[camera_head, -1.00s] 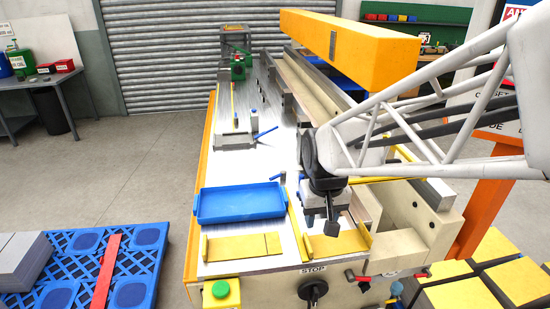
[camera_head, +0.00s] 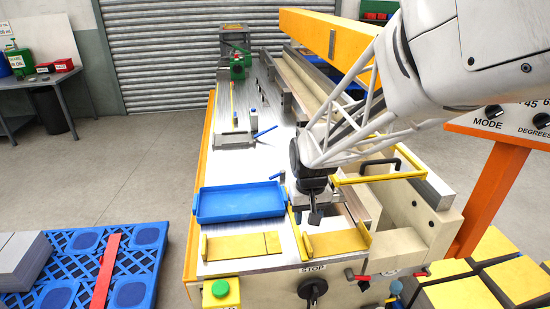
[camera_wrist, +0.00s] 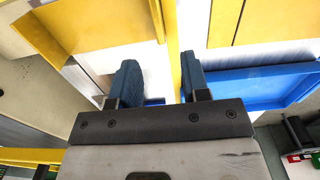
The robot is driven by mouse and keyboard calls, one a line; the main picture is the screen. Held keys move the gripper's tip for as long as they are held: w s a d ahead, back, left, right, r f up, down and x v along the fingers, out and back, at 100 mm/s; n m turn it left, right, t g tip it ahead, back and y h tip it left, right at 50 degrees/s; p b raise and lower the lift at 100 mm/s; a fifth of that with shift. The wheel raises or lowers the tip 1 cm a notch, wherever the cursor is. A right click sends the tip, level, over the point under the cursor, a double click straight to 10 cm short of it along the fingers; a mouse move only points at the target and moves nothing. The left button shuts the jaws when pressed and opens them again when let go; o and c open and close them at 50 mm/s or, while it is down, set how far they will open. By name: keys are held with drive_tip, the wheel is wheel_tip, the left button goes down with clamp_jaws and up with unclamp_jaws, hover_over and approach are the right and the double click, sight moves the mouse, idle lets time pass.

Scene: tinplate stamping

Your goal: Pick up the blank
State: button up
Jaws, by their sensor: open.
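No part is labelled as the blank, and I cannot tell for sure which piece it is. Flat yellow plates lie at the front of the machine table: a left one (camera_head: 240,247) and a right one (camera_head: 338,242) between yellow guides. Both also show at the top of the wrist view, the left plate (camera_wrist: 226,20) at right and the right plate (camera_wrist: 105,28) at left. My gripper (camera_head: 314,214) hangs above the table behind the right plate, beside the blue tray (camera_head: 240,203). In the wrist view my gripper (camera_wrist: 156,82) is open, with nothing between its fingers.
A yellow strip (camera_wrist: 172,42) runs along the table beneath my fingers. A yellow-framed handle (camera_head: 378,176) stands at right of my gripper. A blue pallet (camera_head: 145,262) with grey sheets (camera_head: 18,258) stands on the floor at left. A green button (camera_head: 221,289) is at the front.

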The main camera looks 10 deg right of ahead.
sight(306, 236)
drive_tip(key=shift+f, duration=1.15)
drive_tip(key=shift+s+f, duration=0.1)
drive_tip(key=shift+f, duration=2.5)
clamp_jaws()
